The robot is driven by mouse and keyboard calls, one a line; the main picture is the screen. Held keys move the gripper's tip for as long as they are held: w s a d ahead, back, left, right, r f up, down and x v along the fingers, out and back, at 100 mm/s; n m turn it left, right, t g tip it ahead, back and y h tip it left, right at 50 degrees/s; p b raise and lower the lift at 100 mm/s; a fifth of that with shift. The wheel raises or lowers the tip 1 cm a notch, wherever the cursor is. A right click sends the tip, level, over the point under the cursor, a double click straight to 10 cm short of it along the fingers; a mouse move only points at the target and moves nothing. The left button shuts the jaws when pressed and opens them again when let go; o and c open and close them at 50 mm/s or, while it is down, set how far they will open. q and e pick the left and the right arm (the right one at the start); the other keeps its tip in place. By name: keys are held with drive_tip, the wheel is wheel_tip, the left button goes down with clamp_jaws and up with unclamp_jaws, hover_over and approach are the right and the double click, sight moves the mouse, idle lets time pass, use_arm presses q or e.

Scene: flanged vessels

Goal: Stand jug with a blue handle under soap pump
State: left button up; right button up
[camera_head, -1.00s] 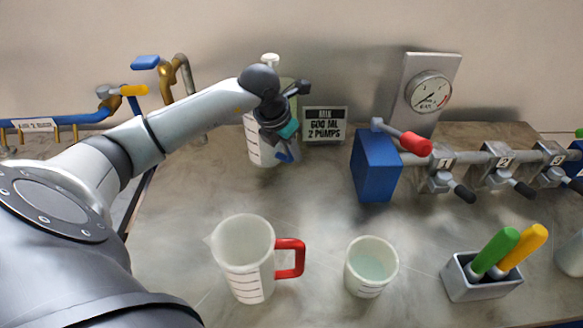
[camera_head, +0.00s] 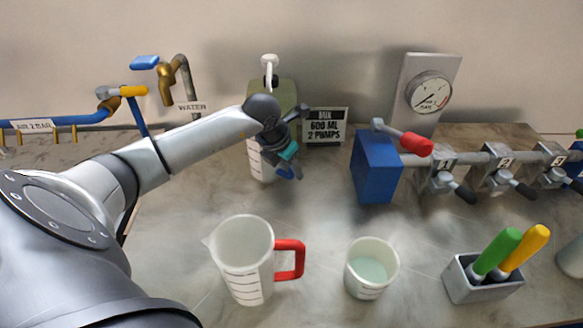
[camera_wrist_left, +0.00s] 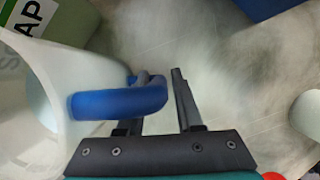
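The jug with a blue handle (camera_head: 257,164) is a pale jug with dark marks, standing near the back, in front of the soap pump bottle (camera_head: 287,92). The pump's white head (camera_head: 270,68) rises above it. My forearm and gripper hide much of the jug. My left gripper (camera_head: 287,166) is at the jug's right side. One finger passes behind the handle; a gap shows between the handle and the other finger. Whether the jug's base touches the table cannot be told. My right gripper is not in view.
A jug with a red handle (camera_head: 243,262) and a cup of pale liquid (camera_head: 370,268) stand in front. A blue block (camera_head: 376,168) and valve pipes are right. The middle table is clear.

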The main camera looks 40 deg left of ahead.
use_arm(q)
drive_tip(key=shift+o, duration=1.1)
drive_tip(key=p+v, duration=0.1)
drive_tip(key=v, duration=1.1)
drive_tip(key=shift+r, duration=0.1)
